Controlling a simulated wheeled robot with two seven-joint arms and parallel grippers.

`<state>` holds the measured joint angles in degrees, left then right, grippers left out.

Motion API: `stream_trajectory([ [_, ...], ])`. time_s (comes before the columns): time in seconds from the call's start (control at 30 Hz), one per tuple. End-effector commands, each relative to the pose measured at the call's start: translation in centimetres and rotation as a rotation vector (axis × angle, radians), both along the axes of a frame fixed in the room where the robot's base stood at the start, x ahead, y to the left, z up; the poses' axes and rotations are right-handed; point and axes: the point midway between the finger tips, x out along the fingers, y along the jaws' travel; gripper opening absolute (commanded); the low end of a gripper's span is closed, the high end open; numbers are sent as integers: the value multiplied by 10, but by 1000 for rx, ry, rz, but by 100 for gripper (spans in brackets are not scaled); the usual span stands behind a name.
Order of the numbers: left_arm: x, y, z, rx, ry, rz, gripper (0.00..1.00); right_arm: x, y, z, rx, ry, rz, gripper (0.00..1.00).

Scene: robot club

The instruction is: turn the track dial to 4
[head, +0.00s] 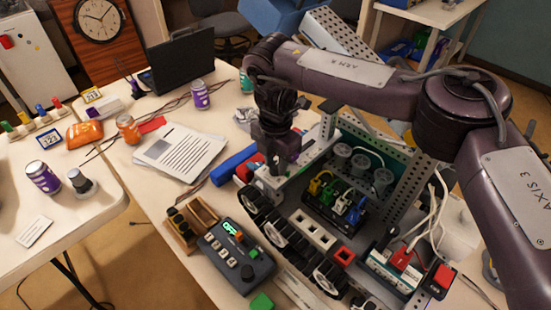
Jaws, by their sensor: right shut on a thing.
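My right gripper (278,164) points down at a light grey panel (268,184) at the near left end of the tracked robot (322,240). It is shut on what looks like the track dial, which is mostly hidden under the fingers. I cannot read the dial's numbers or its pointer from here. My left gripper is not in view.
A grey control box (236,256) with buttons and a small black knob sits at the table's front. Wiring and perforated metal uprights (411,168) stand close around my right arm.

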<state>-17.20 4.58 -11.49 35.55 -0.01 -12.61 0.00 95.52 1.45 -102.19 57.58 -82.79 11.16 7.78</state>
Motion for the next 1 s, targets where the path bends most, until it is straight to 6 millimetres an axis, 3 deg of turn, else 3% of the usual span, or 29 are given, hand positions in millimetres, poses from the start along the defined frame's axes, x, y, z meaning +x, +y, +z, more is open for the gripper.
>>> stream_trajectory([
  [1.0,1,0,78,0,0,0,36,1,-1,5,0,-4,-953,6],
])
